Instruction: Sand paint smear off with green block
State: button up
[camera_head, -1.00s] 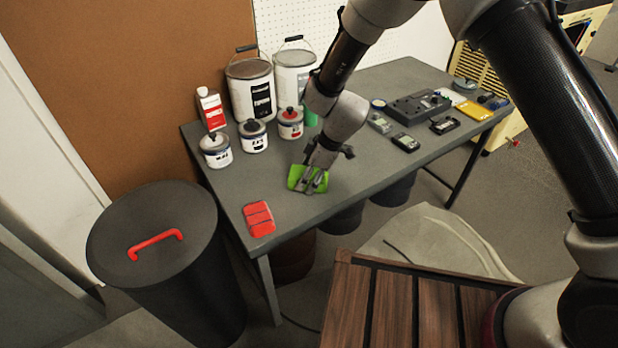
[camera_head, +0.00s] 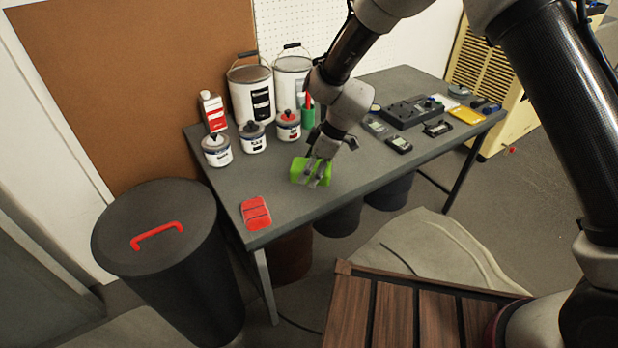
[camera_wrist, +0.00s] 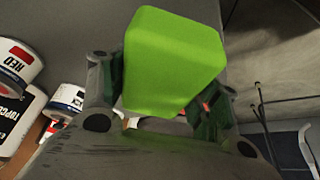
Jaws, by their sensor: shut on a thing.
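My gripper (camera_head: 318,178) is shut on a bright green block (camera_head: 300,168) over the front middle of the grey table. In the wrist view the green block (camera_wrist: 172,60) fills the space between the two fingers of my gripper (camera_wrist: 162,98). Whether the block touches the tabletop or hangs just above it, I cannot tell. A red block (camera_head: 256,213) lies on the table to the left, near the front corner. I cannot make out a paint smear in either view.
The table (camera_head: 225,185) has small paint cans (camera_head: 252,137), large buckets (camera_head: 252,92) and a red-and-white bottle (camera_head: 213,112) at its back left. Electronics (camera_head: 408,112) cover its right side. A dark bin (camera_head: 175,270) stands left. The front strip around the red block is clear.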

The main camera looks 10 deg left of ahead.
jog(key=shift+r, duration=1.6)
